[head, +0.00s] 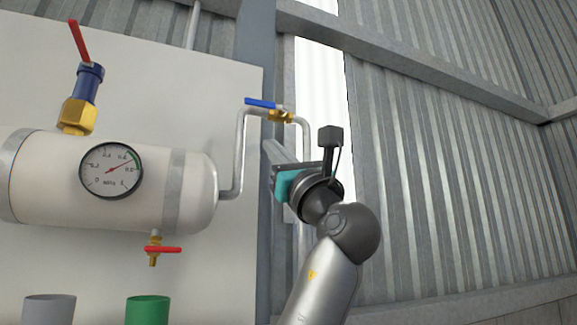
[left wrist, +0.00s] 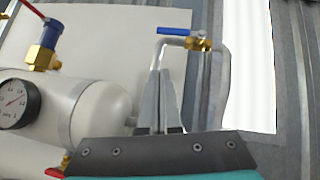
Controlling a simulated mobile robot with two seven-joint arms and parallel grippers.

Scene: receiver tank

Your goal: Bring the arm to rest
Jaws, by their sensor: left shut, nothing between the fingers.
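My left gripper (head: 270,148) is raised at the middle of the head view, its fingers pointing up and to the left. It is just below the blue-handled valve (head: 268,105) on the outlet pipe, and no contact with it can be seen. In the left wrist view the two grey fingers (left wrist: 158,76) are together with nothing between them, and the blue handle (left wrist: 174,31) shows above their tips. My left arm comes up from the bottom of the head view, bent at the wrist. My right gripper is not in view.
The white tank (head: 90,205) with its gauge (head: 111,170) stands to the left. A red-handled valve (head: 80,42) is on top and a red-handled drain (head: 162,249) below. Grey (head: 48,308) and green (head: 148,309) containers stand underneath. The space right of my arm is free before the corrugated wall (head: 450,190).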

